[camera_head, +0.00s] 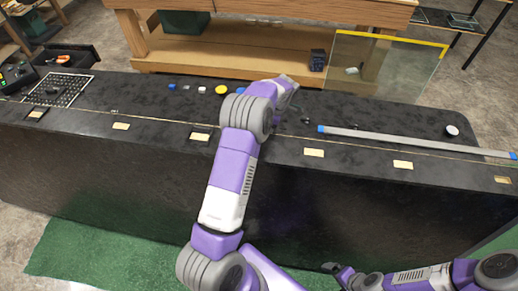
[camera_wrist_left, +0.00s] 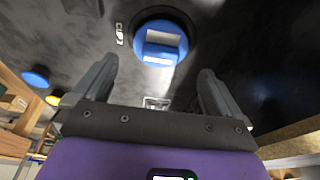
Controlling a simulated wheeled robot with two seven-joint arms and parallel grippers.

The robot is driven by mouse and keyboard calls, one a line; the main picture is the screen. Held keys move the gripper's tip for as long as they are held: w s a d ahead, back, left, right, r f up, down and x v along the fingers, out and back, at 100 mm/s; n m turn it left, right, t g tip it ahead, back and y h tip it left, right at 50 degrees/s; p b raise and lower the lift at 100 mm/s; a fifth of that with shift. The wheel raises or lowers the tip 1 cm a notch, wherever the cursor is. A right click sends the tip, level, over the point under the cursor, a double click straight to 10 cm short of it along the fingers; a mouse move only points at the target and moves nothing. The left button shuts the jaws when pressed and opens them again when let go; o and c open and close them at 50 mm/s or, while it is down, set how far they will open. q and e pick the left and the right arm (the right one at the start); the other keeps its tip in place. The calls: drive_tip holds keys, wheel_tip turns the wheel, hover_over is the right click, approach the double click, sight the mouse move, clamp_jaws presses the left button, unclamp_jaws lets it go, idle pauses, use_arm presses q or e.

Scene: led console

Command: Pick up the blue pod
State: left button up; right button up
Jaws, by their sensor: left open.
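A round blue pod (camera_wrist_left: 160,42) with pale rectangular patches on its face is at the top middle of the left wrist view. It lies on the dark counter, ahead of my left gripper (camera_wrist_left: 157,68). The left gripper's two dark fingers are spread apart with nothing between them, and the pod shows just beyond and between their tips. In the head view my left arm reaches over the counter and its wrist hides much of that spot, so I cannot make out this pod there. My right gripper (camera_head: 340,272) is low in front of the counter, small and dark.
A blue disc (camera_wrist_left: 35,80) and a yellow disc (camera_wrist_left: 52,100) lie to the left in the wrist view. The head view shows a yellow disc (camera_head: 221,90), a perforated tray (camera_head: 58,90), a long grey bar (camera_head: 415,141) and a clear panel (camera_head: 385,65) behind the counter (camera_head: 150,101).

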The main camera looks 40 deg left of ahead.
use_arm(q)
drive_tip(key=x, duration=0.4)
drive_tip(key=b+x, duration=0.1)
drive_tip(key=x, duration=0.1)
drive_tip(key=shift+s+a+f, duration=0.3)
drive_tip(key=shift+s+a, duration=0.1)
drive_tip(key=shift+a+f, duration=0.1)
drive_tip(key=shift+f, duration=0.3)
drive_tip(key=shift+r, duration=0.1)
drive_tip(key=shift+c, duration=0.5)
drive_tip(key=c, duration=0.7)
